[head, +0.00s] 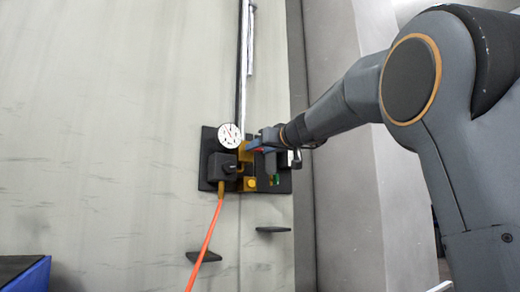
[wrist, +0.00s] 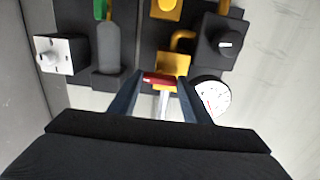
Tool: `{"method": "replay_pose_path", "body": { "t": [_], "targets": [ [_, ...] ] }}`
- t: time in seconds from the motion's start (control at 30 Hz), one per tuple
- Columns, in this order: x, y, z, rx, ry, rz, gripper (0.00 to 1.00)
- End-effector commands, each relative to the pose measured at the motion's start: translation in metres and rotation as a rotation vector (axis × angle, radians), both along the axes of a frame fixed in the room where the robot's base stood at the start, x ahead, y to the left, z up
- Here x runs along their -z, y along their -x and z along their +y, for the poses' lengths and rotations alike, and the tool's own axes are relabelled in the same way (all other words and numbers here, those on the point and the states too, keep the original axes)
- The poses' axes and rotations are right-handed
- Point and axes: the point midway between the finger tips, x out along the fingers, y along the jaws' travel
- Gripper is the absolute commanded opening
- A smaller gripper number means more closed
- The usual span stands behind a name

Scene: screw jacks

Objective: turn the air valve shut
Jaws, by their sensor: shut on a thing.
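The air valve has a red handle (wrist: 159,79) on a yellow brass body (wrist: 173,64), in the middle of the wrist view. My gripper (wrist: 160,84) has its two blue-grey fingers on either side of the red handle and is shut on it. The handle lies crosswise between the fingertips. In the head view my gripper (head: 257,143) reaches the panel from the right, just right of the round gauge (head: 229,136).
A dark panel (head: 207,141) on the pale wall carries a black box (head: 222,168) with an orange hose (head: 209,236), a yellow knob (head: 251,183) and a green part (head: 276,178). A white switch box (wrist: 55,55) sits at the left of the wrist view. Two dark pegs stand below.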

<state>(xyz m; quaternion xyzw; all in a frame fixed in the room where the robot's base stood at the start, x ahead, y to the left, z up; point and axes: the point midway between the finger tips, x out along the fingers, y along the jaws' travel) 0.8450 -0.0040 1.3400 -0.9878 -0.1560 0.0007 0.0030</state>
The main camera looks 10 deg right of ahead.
Motion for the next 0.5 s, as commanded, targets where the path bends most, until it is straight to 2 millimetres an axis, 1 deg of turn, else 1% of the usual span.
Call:
{"method": "replay_pose_path", "body": {
  "t": [0.27, 0.5],
  "targets": [
    [0.001, -0.0002, 0.0, 0.0, -0.088, 0.029, 0.21],
    [0.0009, -0.0003, 0.0001, -0.001, -0.268, 0.086, 0.21]
  ]
}}
